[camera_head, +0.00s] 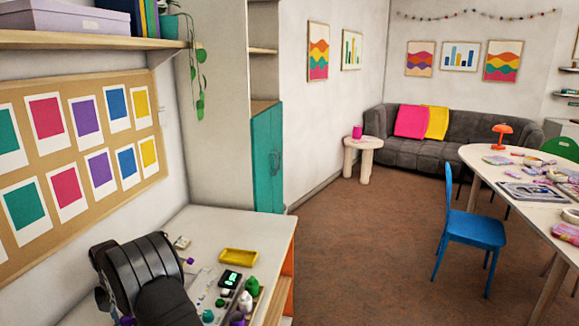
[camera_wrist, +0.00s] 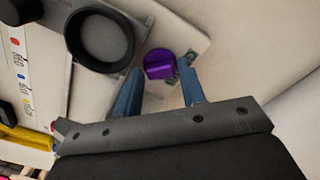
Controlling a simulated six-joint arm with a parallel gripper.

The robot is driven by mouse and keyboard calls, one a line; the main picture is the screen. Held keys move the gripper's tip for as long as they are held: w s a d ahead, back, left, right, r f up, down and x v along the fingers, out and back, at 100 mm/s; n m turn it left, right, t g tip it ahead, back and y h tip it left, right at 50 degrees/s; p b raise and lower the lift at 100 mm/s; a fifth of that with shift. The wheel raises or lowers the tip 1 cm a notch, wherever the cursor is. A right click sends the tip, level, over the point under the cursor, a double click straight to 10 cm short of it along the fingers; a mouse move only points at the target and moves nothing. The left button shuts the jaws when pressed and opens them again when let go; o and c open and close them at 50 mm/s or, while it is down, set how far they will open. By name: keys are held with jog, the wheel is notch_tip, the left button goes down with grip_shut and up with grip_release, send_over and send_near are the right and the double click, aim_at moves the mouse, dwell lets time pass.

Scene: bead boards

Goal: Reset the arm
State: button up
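In the wrist view my gripper (camera_wrist: 161,74) shows two blue fingers spread apart with a gap between them. It is open and holds nothing. A purple round piece (camera_wrist: 158,64) on a light plate lies just beyond the fingertips, between them in the picture; I cannot tell its exact distance. In the head view my dark arm bends over the white worktop (camera_head: 215,222) at the lower left, and its bulk hides the gripper.
A black round cup (camera_wrist: 99,40) and a white labelled panel (camera_wrist: 22,60) lie close by the fingers. A yellow tray (camera_head: 238,256), a green-lit device (camera_head: 230,279) and several small coloured pieces crowd the worktop. A pinned board (camera_head: 158,158) covers the left wall.

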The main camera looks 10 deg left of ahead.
jog(key=r, duration=0.3)
jog(key=d+r, duration=0.1)
jog(key=r, duration=0.1)
jog(key=shift+w+r, duration=0.15)
jog(key=shift+w, duration=0.2)
jog(key=w+d+r+n, duration=0.2)
jog(key=w+d, duration=0.2)
jog(key=d, duration=0.5)
jog(key=w+d+r+n, duration=0.2)
jog(key=w+d+r, duration=0.15)
jog(key=d, duration=0.55)
jog(key=d+r+n, duration=0.2)
jog(key=d+n, duration=0.3)
jog(key=d, duration=1.9)
jog(key=a+f, duration=0.7)
jog(key=a, duration=0.4)
jog(key=shift+f, duration=0.3)
